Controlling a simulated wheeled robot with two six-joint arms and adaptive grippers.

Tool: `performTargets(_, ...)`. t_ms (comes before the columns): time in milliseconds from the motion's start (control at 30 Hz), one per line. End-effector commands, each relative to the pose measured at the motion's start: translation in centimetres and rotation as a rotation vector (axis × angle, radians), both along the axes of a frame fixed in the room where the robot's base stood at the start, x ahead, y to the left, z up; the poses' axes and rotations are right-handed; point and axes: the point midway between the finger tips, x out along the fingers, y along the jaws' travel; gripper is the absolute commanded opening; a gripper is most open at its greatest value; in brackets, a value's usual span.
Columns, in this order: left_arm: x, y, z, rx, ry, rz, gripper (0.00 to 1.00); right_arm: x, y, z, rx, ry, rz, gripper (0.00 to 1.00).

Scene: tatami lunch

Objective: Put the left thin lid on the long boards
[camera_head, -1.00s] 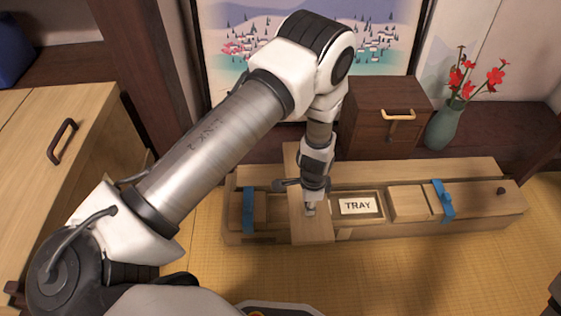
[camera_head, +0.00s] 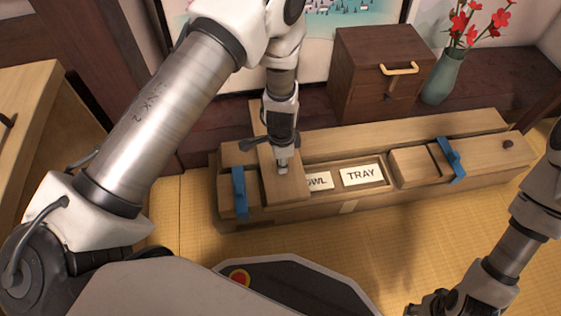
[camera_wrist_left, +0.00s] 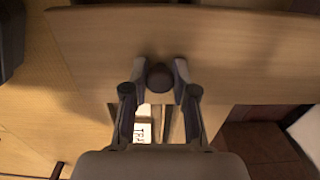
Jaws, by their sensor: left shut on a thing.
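My left gripper (camera_head: 282,165) is shut on the dark round knob (camera_wrist_left: 160,77) of a thin wooden lid. The lid (camera_head: 285,188) lies crosswise over the left part of a long wooden box and hides what is beneath. In the left wrist view the lid (camera_wrist_left: 235,45) spans the top, with a finger on each side of the knob. A long board (camera_head: 410,133) runs along the back of the box; whether the lid touches it I cannot tell. My right gripper (camera_head: 435,308) is at the bottom right edge, partly cut off.
In the box are a TRAY label (camera_head: 362,175) and a partly covered label ending in "WL" (camera_head: 319,181). Blue straps (camera_head: 240,193) and (camera_head: 450,160) sit near its ends. A small drawer chest (camera_head: 375,80) and a vase (camera_head: 442,77) stand behind. The tatami in front is clear.

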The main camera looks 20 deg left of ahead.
Motion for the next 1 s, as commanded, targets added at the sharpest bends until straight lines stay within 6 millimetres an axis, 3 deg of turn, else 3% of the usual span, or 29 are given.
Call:
performTargets(100,0.0,0.0,-0.4,-0.001,0.001,0.000,0.00,0.0,0.0,0.0,0.000,0.000,0.000,0.40)
performTargets(133,0.0,0.0,-0.3,-0.001,0.001,0.000,0.37,0.0,0.0,0.0,0.000,0.000,0.000,0.40)
performTargets(167,0.0,0.0,-0.3,0.000,0.000,0.000,0.48,0.0,0.0,0.0,0.000,0.001,0.000,0.40)
performTargets(200,0.0,0.0,-0.3,-0.001,0.001,0.000,0.52,0.0,0.0,0.0,0.000,0.001,0.000,0.40)
performTargets(567,0.0,0.0,0.4,0.001,-0.001,0.000,0.52,0.0,0.0,0.2,0.000,0.001,0.000,0.40)
performTargets(1000,-0.1,-0.1,10.8,0.001,-0.001,0.000,0.52,-0.2,0.1,6.6,0.001,0.006,0.008,0.40)
